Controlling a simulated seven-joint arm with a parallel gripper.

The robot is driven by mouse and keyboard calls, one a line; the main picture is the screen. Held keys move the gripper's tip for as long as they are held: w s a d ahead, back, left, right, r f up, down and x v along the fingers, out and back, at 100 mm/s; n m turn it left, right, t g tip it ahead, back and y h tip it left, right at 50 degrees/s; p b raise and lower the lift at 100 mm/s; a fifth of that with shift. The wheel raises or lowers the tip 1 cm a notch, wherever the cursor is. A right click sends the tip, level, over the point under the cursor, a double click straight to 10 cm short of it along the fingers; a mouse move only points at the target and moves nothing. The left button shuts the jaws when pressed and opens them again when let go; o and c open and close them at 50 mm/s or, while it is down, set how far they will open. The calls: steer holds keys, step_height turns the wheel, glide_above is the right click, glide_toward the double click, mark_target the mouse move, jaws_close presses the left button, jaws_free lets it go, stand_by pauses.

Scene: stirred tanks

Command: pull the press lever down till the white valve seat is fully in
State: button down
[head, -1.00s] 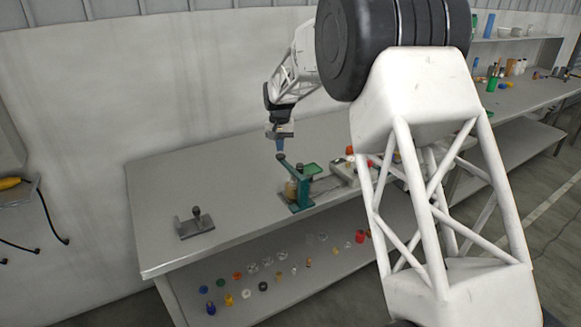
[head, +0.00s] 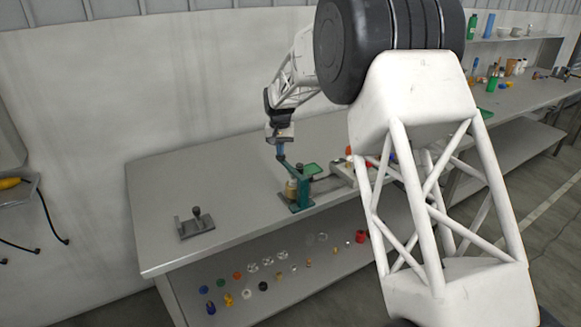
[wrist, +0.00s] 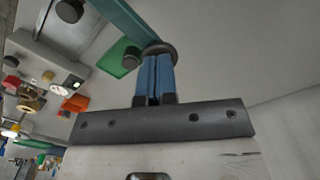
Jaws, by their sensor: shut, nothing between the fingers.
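The green press (head: 306,186) stands on the bench with its lever arm (wrist: 122,18) still raised. The lever's dark round knob (wrist: 161,48) is at the tips of my gripper (wrist: 155,72). My gripper's blue fingers are together and empty. They seem to meet the knob, though I cannot tell whether they touch it. In the head view my gripper (head: 281,153) points down over the knob end of the lever. A tan, brass-like part (head: 291,188) sits at the press. I cannot make out the white valve seat.
A grey fixture with an upright knob (head: 197,222) stands on the bench to the left. A light tray with coloured parts (head: 345,172) lies right of the press. Several small coloured parts lie on the lower shelf (head: 215,270). The bench's left part is mostly clear.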

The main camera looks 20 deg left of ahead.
mark_target(280, 159)
steer(key=shift+f, duration=2.25)
stand_by(0.5)
steer(key=shift+r, duration=2.6)
steer(key=shift+r, duration=0.15)
step_height(280, 159, up, 7)
steer(key=shift+r, duration=0.15)
stand_by(0.6)
